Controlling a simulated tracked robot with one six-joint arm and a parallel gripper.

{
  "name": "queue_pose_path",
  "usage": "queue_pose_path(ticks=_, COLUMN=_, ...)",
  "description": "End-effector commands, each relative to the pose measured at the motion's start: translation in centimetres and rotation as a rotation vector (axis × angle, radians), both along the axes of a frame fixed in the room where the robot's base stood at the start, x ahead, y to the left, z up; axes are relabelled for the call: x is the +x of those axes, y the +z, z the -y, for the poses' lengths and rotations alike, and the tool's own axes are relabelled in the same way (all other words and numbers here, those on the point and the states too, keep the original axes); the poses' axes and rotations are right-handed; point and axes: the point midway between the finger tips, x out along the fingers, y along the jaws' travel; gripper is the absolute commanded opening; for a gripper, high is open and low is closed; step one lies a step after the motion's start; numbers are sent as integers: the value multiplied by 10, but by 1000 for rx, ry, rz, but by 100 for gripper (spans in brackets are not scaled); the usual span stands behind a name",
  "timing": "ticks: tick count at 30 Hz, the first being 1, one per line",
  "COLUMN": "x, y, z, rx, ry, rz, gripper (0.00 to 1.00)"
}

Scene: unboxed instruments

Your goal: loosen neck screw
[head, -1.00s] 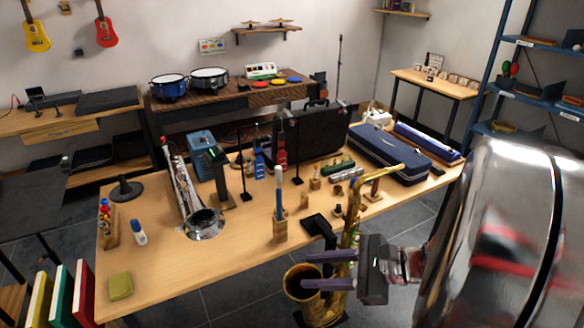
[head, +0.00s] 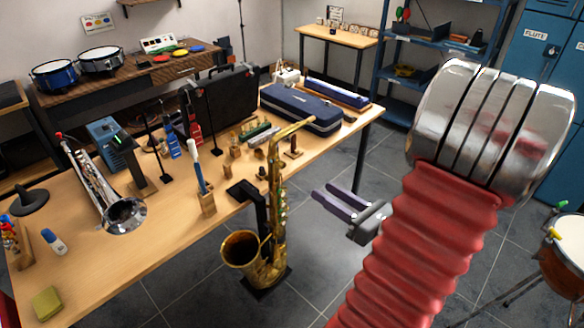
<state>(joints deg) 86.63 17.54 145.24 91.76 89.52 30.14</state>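A gold saxophone (head: 276,215) stands upright on a dark stand on the floor, at the near edge of the wooden table. Its bell opens toward the left and its neck (head: 292,130) bends to the right at the top. The neck screw is too small to make out. My gripper (head: 324,201) is to the right of the saxophone body, apart from it in the picture. Its two purple-grey fingers are parallel with a gap between them, and nothing is held.
The wooden table (head: 100,262) carries a trumpet-like silver horn (head: 125,214), a blue case (head: 300,109), a black case (head: 227,97) and several small tools. Blue shelves (head: 440,55) and lockers stand at the back right. A drum (head: 562,250) is at the right edge. Grey floor lies open right of the table.

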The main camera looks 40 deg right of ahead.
Motion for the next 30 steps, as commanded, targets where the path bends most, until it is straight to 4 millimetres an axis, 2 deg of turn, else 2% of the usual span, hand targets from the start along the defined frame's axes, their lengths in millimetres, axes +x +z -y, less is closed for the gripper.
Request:
queue_pose_path(ticks=11, x=13, y=0, z=-1, rx=-2, ry=5, rz=-1, gripper=35)
queue_pose_path(ticks=30, x=77, y=0, z=-4, rx=-1, ry=6, rz=-1, gripper=35)
